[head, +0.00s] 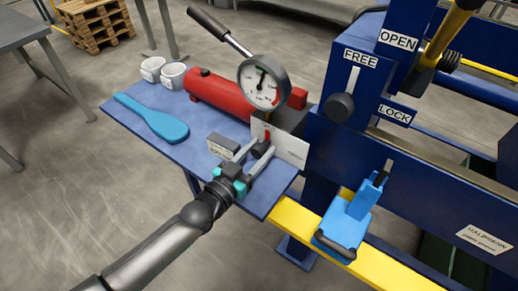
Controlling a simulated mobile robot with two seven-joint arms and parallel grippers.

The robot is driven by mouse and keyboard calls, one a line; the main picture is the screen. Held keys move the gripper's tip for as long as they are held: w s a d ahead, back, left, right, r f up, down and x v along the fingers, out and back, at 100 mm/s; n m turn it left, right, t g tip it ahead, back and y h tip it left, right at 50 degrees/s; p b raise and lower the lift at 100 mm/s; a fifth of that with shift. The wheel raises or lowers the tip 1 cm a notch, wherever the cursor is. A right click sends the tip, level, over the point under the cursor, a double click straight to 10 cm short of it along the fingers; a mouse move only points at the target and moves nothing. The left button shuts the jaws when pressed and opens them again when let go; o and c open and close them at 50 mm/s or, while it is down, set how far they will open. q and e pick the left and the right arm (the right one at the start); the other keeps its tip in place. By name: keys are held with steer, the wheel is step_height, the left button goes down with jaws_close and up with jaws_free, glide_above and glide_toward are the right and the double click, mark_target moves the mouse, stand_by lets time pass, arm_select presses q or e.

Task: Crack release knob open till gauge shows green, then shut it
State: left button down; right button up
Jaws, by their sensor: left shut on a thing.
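The black release knob (261,149) sits low on the front of the pump block, beside a white plate (290,149) with a small red mark. My left gripper (260,146) reaches in from the lower left, its two fingers around the knob and shut on it. The fingers partly hide the knob, so its turn angle is hard to tell. The round gauge (263,84) stands above the block, with a white face, a green patch near the top and red at the lower right. Its needle is too small to read surely. My right gripper is not in view.
The blue table holds a red cylinder (217,92), a pump lever (220,30), a turquoise paddle (154,118), two white cups (172,76) and a small grey block (222,145). At right stand the blue press with a FREE/LOCK lever (341,105) and a blue tool (345,222) by the yellow rail.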

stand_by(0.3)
arm_select(q)
steer(key=c, duration=0.7)
jaws_free()
steer(key=shift+s, duration=0.1)
steer(key=p+v, duration=0.2)
steer(key=v, duration=1.3)
steer(key=shift+a, duration=0.1)
steer(key=shift+s, duration=0.15)
